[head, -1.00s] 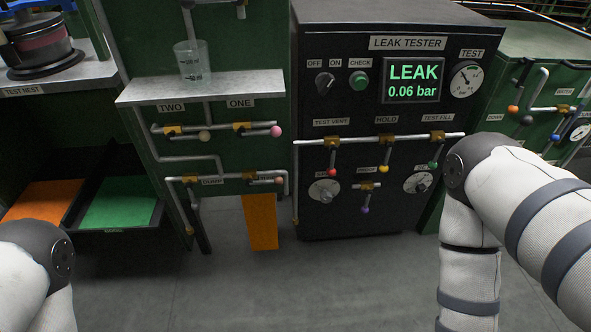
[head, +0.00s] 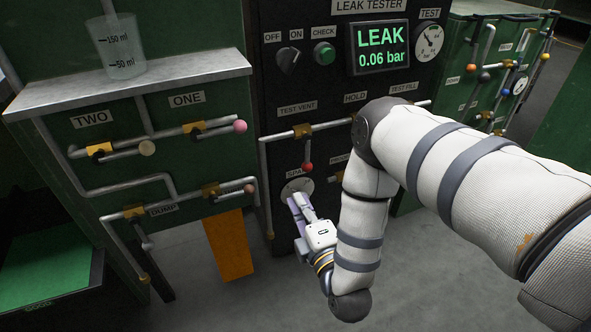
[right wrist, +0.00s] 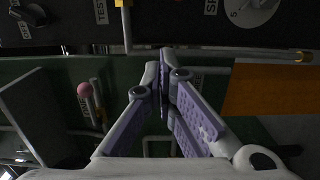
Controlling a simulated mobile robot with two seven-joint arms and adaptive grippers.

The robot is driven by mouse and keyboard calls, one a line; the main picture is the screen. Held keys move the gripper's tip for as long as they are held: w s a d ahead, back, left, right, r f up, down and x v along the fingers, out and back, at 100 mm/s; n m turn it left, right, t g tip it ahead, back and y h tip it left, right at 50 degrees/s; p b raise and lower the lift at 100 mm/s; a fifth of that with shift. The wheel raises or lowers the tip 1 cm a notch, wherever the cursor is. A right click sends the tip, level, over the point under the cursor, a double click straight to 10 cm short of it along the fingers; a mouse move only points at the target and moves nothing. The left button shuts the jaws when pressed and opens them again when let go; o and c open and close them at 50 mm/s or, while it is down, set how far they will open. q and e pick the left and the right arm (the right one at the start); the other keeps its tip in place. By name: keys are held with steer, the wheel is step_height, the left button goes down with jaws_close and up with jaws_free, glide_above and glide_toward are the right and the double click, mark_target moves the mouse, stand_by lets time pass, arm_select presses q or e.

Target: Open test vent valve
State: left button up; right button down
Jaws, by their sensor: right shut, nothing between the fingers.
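The test vent valve (head: 303,131) is a brass body on the horizontal pipe of the black leak tester, under the TEST VENT label. Its lever hangs straight down and ends in a red knob (head: 308,167). My right gripper (head: 294,200) is below the red knob, in front of the round dial (head: 297,187), apart from the lever. In the right wrist view its fingers (right wrist: 165,60) are shut with nothing between them. The TEST VENT label shows in part there (right wrist: 101,12); the red knob does not show. My left gripper is out of view.
The display (head: 380,46) reads LEAK 0.06 bar. My right arm hides the hold and test fill valves. On the left, a green panel (head: 190,165) has several valves and a shelf (head: 135,82) with a beaker (head: 117,50). An orange strip (head: 228,245) hangs below it.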

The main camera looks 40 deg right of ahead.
mark_target(307, 169)
steer(key=w+d+b, duration=0.2)
steer(key=w+d, duration=0.4)
steer(key=w, duration=0.3)
steer(key=shift+w+d+b, duration=0.15)
steer(key=shift+d+b, duration=0.15)
steer(key=shift+d, duration=0.05)
steer(key=shift+d+f+n+p, duration=0.15)
steer(key=shift+d+n+p, duration=0.4)
steer(key=shift+n, duration=0.35)
steer(key=shift+s+d+f+n+p, duration=0.15)
steer(key=shift+d+n+p, duration=0.2)
steer(key=shift+n, duration=0.25)
steer(key=shift+s+d+n+p, duration=0.1)
steer(key=shift+d+n+p, duration=0.15)
steer(key=shift+n, duration=0.35)
steer(key=s+d+r+n, duration=0.1)
steer(key=d+r+n, duration=0.2)
steer(key=d+n, duration=0.4)
steer(key=shift+s+r+n+t+y, duration=0.15)
steer(key=shift+s+n+t+y, duration=0.2)
steer(key=shift+n, duration=2.75)
